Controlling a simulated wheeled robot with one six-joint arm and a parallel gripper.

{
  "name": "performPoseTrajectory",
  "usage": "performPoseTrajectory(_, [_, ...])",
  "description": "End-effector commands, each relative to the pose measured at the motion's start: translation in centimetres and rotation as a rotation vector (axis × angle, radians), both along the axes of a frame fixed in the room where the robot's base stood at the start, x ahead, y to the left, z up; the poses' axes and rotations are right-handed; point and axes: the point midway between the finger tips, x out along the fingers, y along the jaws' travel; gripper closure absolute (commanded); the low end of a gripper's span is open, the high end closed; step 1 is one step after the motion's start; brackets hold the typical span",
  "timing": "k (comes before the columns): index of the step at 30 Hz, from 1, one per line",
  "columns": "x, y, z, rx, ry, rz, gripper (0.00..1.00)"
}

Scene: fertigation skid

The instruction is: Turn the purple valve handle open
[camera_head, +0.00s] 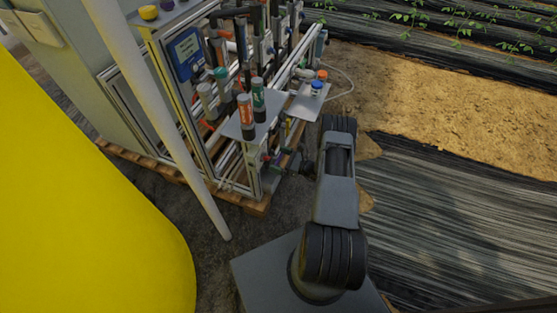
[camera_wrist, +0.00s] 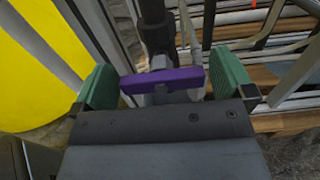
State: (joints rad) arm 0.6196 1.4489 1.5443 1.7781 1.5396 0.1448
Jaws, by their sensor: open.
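The purple valve handle (camera_wrist: 163,80) is a flat bar lying nearly crosswise in the wrist view, on a grey valve stem below a dark vertical pipe (camera_wrist: 156,28). My gripper (camera_wrist: 166,88) is open, with one green finger pad to the left of the handle and one to the right. The handle lies between the pads, and its ends look close to them; I cannot tell whether they touch.
A pale post (camera_head: 165,110) and a large yellow object (camera_head: 70,210) stand to the left. Striped ground cover (camera_head: 460,220) lies open at right.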

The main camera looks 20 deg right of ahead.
Motion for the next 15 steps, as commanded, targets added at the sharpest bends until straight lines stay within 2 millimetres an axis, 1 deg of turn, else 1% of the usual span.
performPoseTrajectory(3, [0.34,0.35,0.00,0.000,0.000,0.001,0.00])
performPoseTrajectory(12, [0.44,0.42,0.03,0.000,0.000,0.001,0.00])
performPoseTrajectory(15, [0.43,0.42,0.03,0.000,0.000,0.001,0.09])
